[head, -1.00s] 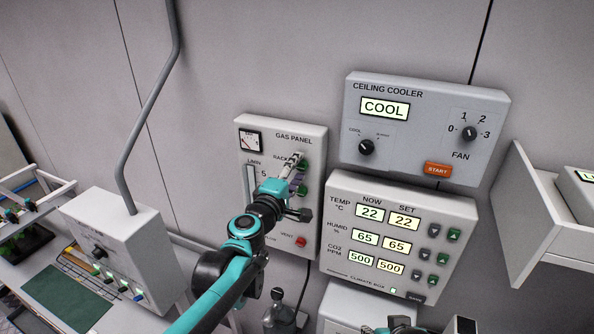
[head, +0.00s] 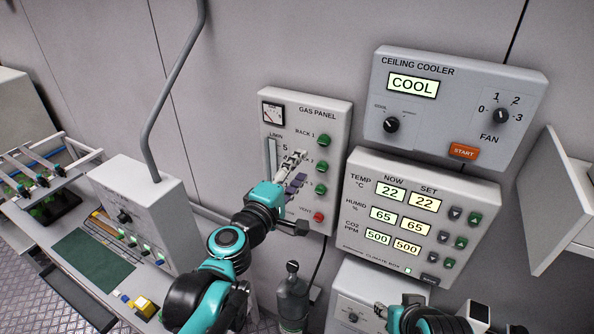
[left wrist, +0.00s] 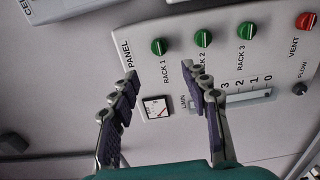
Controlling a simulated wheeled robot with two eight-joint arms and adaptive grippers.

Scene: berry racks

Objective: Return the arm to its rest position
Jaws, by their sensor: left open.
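My left gripper (head: 290,172) is in front of the gas panel (head: 338,120) in the head view, with its arm coming up from the bottom. It is open and empty. In the left wrist view its two fingers (left wrist: 163,92) stand apart, with the panel and its gauge (left wrist: 156,108) behind them. Green knobs (left wrist: 203,38) and a red vent knob (left wrist: 305,21) show beyond the fingers; I cannot see a finger touching any of them. Part of my right arm (head: 425,318) shows at the bottom edge of the head view; its fingertips are not clear.
The ceiling cooler panel (head: 440,110) and climate box (head: 405,245) are on the wall to the right. A white control box (head: 120,190) with a grey pipe stands left. A gas bottle (head: 292,295) is below the panel. The green mat (head: 92,257) lies on the left bench.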

